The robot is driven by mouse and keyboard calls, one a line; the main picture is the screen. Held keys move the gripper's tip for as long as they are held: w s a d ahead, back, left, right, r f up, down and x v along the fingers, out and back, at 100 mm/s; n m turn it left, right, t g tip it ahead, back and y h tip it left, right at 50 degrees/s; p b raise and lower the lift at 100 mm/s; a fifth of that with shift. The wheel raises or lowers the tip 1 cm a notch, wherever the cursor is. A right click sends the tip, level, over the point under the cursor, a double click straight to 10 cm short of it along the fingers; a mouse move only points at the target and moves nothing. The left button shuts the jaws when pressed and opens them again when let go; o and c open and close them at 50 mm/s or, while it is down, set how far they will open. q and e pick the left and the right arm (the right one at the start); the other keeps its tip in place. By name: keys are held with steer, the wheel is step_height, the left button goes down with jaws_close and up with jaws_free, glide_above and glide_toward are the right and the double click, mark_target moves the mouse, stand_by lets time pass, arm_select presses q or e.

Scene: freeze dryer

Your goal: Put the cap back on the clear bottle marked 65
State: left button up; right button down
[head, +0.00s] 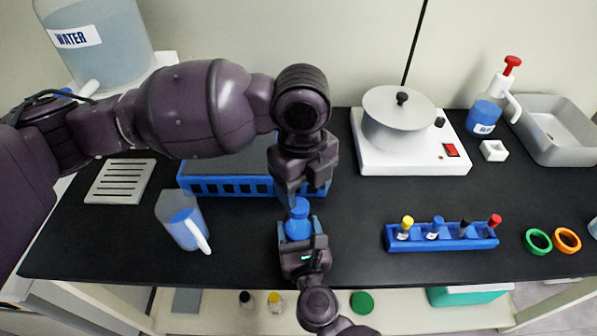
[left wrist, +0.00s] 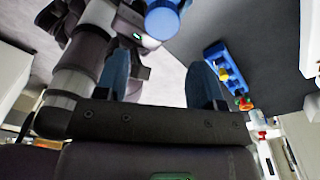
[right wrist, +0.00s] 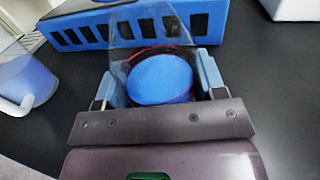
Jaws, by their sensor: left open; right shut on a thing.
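My right gripper (head: 300,232) is shut on a bottle with a blue round part (right wrist: 160,78). A clear wall shows around and behind this part in the right wrist view. A blue cap-like piece (head: 299,207) shows at the top of the held bottle in the head view. I cannot tell whether it is seated, and no 65 mark is readable. My left gripper (head: 291,192) is open, pointing down just above this piece. In the left wrist view its fingers (left wrist: 168,85) are apart with nothing between them, and a blue round end (left wrist: 162,20) shows beyond them.
A blue rack (head: 440,243) with several capped vials stands to the right. A jug (head: 183,222) stands to the left. A blue slotted case (head: 225,186) lies behind the grippers. A hot plate (head: 420,158) with a pot is at the back. The table front is clear.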

mark_target(298, 205)
arm_select(q)
steer(key=n, duration=0.7)
steer(key=shift+w+a+r, duration=0.1)
steer(key=shift+w+r, duration=0.05)
steer(key=shift+r, duration=0.2)
steer(key=n, duration=0.7)
steer(key=shift+w+r+t, duration=0.2)
steer(key=shift+r+t, duration=0.1)
steer(key=shift+r, duration=0.05)
steer(key=n, duration=0.6)
steer(key=shift+a+r+n, duration=0.15)
steer(key=shift+a+n, duration=0.05)
steer(key=shift+n, duration=0.2)
steer(key=n, duration=0.4)
steer(key=shift+w+a, duration=0.1)
steer(key=n, duration=0.3)
steer(key=shift+n, duration=0.4)
steer(key=shift+f, duration=4.05)
